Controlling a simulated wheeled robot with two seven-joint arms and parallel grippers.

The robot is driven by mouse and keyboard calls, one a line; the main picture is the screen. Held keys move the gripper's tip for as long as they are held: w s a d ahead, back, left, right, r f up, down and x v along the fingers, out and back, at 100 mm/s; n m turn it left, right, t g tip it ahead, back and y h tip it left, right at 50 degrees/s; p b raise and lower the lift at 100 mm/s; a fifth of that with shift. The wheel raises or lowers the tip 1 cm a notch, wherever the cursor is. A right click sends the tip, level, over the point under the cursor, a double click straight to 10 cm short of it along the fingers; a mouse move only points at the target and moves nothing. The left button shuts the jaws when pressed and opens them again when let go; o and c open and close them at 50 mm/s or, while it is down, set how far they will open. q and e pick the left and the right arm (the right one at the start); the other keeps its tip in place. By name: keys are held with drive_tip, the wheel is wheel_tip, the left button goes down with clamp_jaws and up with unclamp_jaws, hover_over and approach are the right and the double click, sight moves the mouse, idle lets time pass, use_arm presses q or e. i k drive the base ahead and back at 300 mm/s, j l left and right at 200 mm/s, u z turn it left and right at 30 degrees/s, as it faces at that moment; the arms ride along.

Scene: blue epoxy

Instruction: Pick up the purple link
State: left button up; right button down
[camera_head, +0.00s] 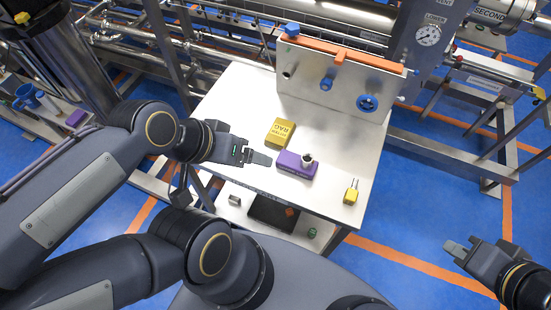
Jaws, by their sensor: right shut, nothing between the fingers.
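The purple link (291,166) looks like a purple block lying on the white table, with a small dark-topped pale piece (308,160) at its right part. My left gripper (262,159) reaches in from the left, its fingertips just left of the block and seemingly apart from it. It is seen edge-on, so its opening cannot be told. My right gripper (458,247) is shut and empty, out over the blue floor at the right, far from the link.
On the white table (235,100) lie a yellow block (280,131) behind the link and a yellow connector-like piece (351,191) to its right. An upright panel (330,85) with blue knobs closes the back. A shelf below holds a dark tray (272,213).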

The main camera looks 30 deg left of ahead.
sight(304, 166)
drive_tip(key=u, duration=0.6)
drive_tip(key=k+l, duration=0.1)
drive_tip(key=l, duration=0.2)
drive_tip(key=k+l, duration=0.15)
drive_tip(key=l, duration=0.15)
drive_tip(key=k+l, duration=0.1)
drive_tip(key=l, duration=0.2)
drive_tip(key=u, duration=1.75)
